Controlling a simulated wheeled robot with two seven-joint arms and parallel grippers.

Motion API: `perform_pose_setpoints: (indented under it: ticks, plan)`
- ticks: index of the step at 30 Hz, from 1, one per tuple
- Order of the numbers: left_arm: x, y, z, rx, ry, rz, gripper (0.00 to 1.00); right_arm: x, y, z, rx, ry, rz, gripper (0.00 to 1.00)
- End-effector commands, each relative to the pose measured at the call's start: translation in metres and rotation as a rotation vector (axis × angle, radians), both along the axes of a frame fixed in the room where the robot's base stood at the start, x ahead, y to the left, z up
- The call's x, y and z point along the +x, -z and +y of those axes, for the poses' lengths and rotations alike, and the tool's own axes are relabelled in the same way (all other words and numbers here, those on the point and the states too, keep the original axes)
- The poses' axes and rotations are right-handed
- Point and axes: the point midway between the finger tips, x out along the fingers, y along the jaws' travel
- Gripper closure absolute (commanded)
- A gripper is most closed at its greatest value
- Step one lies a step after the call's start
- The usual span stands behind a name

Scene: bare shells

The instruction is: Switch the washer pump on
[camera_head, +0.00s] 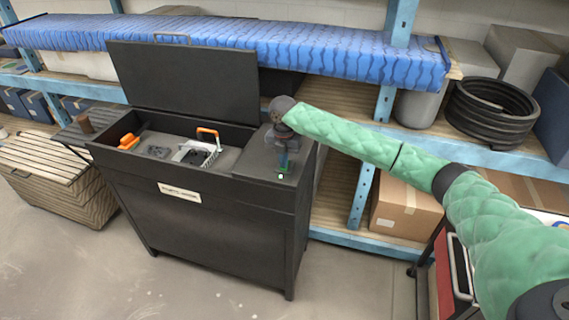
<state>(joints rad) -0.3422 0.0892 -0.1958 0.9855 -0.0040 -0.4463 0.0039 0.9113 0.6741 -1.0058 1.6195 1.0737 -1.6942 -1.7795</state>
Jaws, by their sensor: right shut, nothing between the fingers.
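The washer (200,220) is a dark parts-washing cabinet with its lid (188,80) standing open. A small green-lit switch (281,176) shows on the flat top panel at its right end. My right gripper (283,165) points down over that panel, just above the lit spot. It is shut with nothing in it. Whether the fingertips touch the switch I cannot tell. The right arm comes in from the right in a green padded sleeve. My left gripper is out of view.
In the basin lie an orange-handled basket (196,152) and an orange item (128,142). A wooden crate (62,180) stands to the left. Blue-framed shelves with a black hose coil (490,110) and a cardboard box (404,208) are behind. The floor in front is clear.

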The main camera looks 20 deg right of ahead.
Motion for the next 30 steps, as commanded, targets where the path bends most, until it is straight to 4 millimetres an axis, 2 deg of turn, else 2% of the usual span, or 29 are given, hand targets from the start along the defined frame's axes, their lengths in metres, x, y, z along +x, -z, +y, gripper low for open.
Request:
perform_pose_setpoints:
  ticks: [30]
  plan:
    - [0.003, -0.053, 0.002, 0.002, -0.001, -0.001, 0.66, 0.0, -0.065, 0.0, 0.0, 0.0, 0.0, 1.0]
